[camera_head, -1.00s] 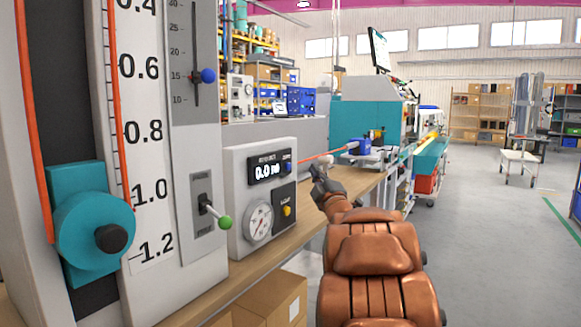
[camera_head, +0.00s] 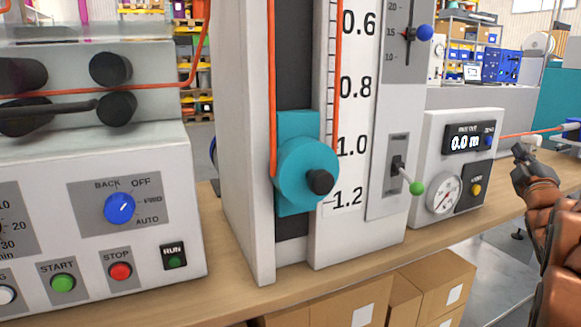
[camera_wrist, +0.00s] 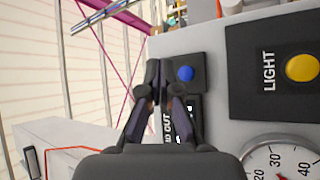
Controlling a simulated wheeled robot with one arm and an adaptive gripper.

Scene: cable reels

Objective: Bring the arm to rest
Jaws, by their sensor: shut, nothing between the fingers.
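My arm (camera_head: 565,225) is orange-brown and enters the head view at the right edge. Its dark gripper (camera_head: 522,152) is beside the right end of the grey meter box (camera_head: 432,140), which reads 0.0 m. In the wrist view my gripper (camera_wrist: 156,85) has its fingers together with nothing between them. The fingers overlap the box's display in that view, with the blue button (camera_wrist: 186,74) just to their right. I cannot tell whether the fingers touch the box.
A tall scale panel with a teal dancer roller (camera_head: 305,172) and a green-tipped lever (camera_head: 416,188) stands left of the meter box. A control panel (camera_head: 120,215) with a blue knob is at the far left. Cardboard boxes (camera_head: 430,285) sit below the wooden bench (camera_head: 240,285).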

